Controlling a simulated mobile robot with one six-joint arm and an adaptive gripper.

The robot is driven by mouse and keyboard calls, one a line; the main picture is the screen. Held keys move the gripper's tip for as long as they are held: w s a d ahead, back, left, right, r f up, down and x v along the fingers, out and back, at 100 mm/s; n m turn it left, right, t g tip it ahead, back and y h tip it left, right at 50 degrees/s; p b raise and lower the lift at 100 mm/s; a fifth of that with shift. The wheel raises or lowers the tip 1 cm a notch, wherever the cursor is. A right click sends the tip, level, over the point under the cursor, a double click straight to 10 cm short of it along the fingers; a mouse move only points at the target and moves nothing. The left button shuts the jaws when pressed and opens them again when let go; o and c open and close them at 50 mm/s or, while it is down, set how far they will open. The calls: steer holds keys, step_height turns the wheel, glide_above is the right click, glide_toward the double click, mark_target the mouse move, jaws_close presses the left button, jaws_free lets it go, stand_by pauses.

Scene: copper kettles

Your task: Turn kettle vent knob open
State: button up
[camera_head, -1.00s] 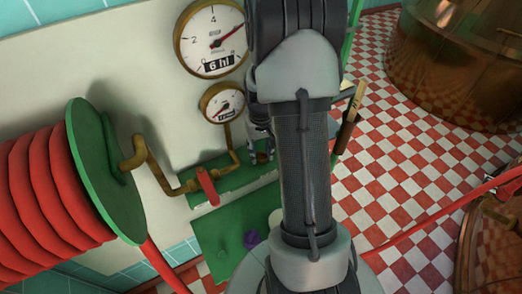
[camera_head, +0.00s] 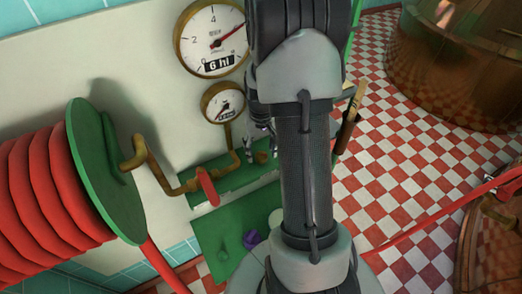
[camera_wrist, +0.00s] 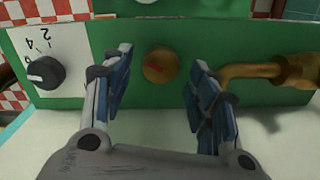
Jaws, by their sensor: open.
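A round brass knob (camera_wrist: 161,66) with a red mark sits on the front of a green panel (camera_wrist: 240,40). A black knob (camera_wrist: 45,73) sits on a white dial plate with numbers at the left of the wrist view. No label tells me which is the vent knob. My gripper (camera_wrist: 160,85) is open and empty, its blue-padded fingers to either side of the brass knob in the picture. I cannot tell whether they touch it. In the head view my gripper (camera_head: 262,132) is partly hidden behind my arm, just above the brass knob (camera_head: 260,157).
A brass pipe (camera_wrist: 255,71) runs close to the right finger. A red-handled valve (camera_head: 208,187) and a purple knob (camera_head: 251,239) are nearby. Two gauges (camera_head: 212,40) hang on the wall above. A red hose reel (camera_head: 50,185) stands left. Copper kettles (camera_head: 455,65) stand right.

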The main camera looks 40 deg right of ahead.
mark_target(260, 155)
step_height(260, 155, up, 11)
stand_by(0.3)
steer(key=shift+r, duration=0.1)
stand_by(0.4)
steer(key=s+a+r+n+t+b, duration=0.1)
steer(key=s+a+r, duration=0.1)
steer(key=a+r, duration=0.4)
steer(key=s+a+r+n+t, duration=0.1)
steer(key=s+a+r+n, duration=0.15)
steer(key=a, duration=0.55)
steer(key=s+a+r+n+t+b, duration=0.1)
steer(key=s+a+n+t, duration=0.1)
steer(key=s+a, duration=0.8)
steer(key=shift+s+r+t, duration=0.25)
steer(key=shift+s+t, duration=0.05)
steer(key=shift+s, duration=0.1)
